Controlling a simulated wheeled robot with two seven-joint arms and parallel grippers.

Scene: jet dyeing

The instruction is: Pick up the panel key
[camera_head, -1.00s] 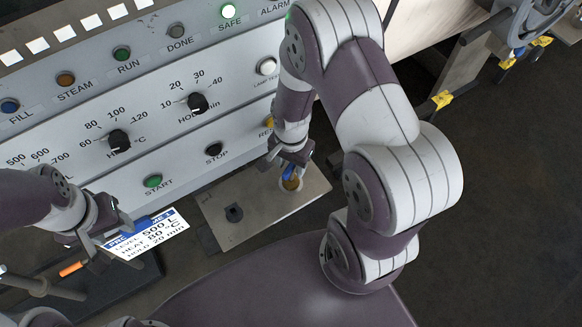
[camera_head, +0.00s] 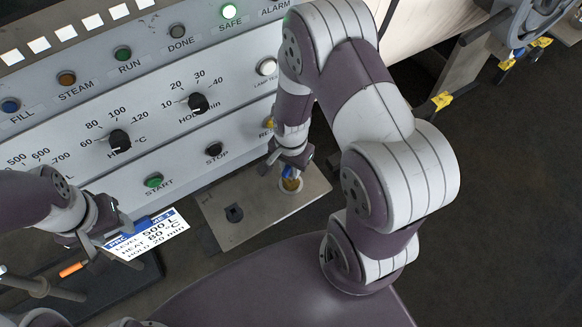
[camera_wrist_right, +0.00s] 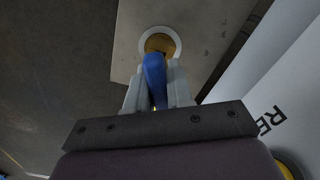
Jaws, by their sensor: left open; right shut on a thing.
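The panel key has a blue handle (camera_wrist_right: 154,75), and the blue also shows in the head view (camera_head: 287,172). It stands at a round pale-rimmed socket with a brass-coloured inside (camera_head: 290,184) on a grey plate (camera_head: 250,212). My right gripper (camera_wrist_right: 154,92) is shut on the blue handle, one finger on each side. The key's lower end is hidden, so I cannot tell whether it is still in the socket. My left gripper (camera_head: 106,232) is open beside a printed card (camera_head: 150,236) at the lower left.
The control panel (camera_head: 185,140) with knobs, lamps and START and STOP buttons rises just behind the plate. A small dark square fitting (camera_head: 234,213) sits on the plate's left part. A dark tray (camera_head: 120,285) with an orange-ended item (camera_head: 73,269) lies lower left.

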